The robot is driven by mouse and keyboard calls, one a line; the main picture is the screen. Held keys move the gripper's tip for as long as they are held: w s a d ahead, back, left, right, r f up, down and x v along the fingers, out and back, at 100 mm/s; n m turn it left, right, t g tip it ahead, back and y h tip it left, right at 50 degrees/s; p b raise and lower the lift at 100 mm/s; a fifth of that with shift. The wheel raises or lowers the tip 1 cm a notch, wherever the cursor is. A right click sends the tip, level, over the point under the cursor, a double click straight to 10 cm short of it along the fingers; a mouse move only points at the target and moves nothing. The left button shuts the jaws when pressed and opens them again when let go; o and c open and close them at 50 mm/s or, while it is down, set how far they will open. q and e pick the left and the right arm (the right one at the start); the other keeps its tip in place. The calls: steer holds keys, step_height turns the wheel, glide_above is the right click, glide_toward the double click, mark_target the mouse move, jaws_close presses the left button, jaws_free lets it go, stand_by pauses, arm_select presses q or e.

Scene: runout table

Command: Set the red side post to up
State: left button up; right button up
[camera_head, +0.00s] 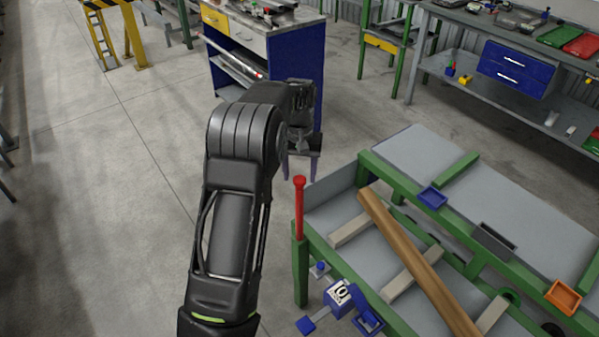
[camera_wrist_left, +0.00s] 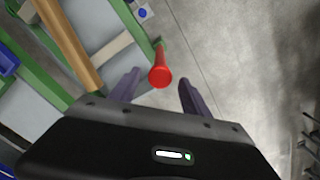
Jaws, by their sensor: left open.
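The red side post (camera_head: 299,213) stands upright at the near-left corner of the green-framed runout table (camera_head: 344,269). It rises well above the green leg, with a round knob on top. My left gripper (camera_head: 299,170) is open and points down over the post. In the left wrist view the red knob (camera_wrist_left: 161,76) shows between the two open fingers (camera_wrist_left: 159,80). In the head view the fingertips are close to the knob's height; I cannot tell whether they touch it. My right gripper is not in view.
A wooden bar (camera_head: 418,262) lies across pale slats on the table. A blue block with a dial (camera_head: 341,292) sits by the near edge. Blue (camera_head: 432,198) and orange (camera_head: 563,297) trays rest on the frame. A blue cabinet (camera_head: 275,65) stands behind my arm. Floor at left is clear.

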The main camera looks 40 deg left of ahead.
arm_select(q)
steer(key=shift+r, duration=0.1)
step_height(320, 180, up, 8)
steer(key=b, duration=0.1)
steer(key=shift+f, duration=0.2)
stand_by(0.6)
